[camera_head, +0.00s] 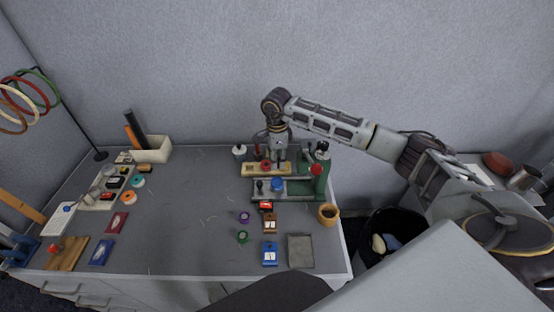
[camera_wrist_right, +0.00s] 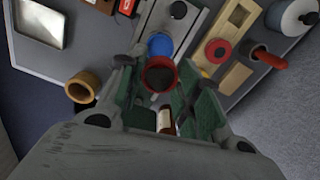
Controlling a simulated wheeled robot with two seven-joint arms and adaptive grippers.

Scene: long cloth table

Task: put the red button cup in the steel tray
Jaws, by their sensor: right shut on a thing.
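The red button cup (camera_wrist_right: 159,74) is between the fingertips of my right gripper (camera_wrist_right: 157,68) in the right wrist view. I look into its dark open mouth. The gripper is shut on the cup. In the head view my right gripper (camera_head: 278,163) points down over the fixtures at the back right of the table; I cannot clearly make out the cup there. The steel tray (camera_head: 300,250) lies flat at the front right of the table, apart from the gripper. It also shows at the upper left of the right wrist view (camera_wrist_right: 40,22). My left gripper is not seen.
A green press (camera_head: 322,185) stands to the right of the gripper. A blue round piece (camera_head: 277,184) and a wooden board (camera_head: 250,169) are close by. A wooden pot (camera_head: 328,213) and a blue box (camera_head: 270,254) stand near the tray. The table's middle is mostly clear.

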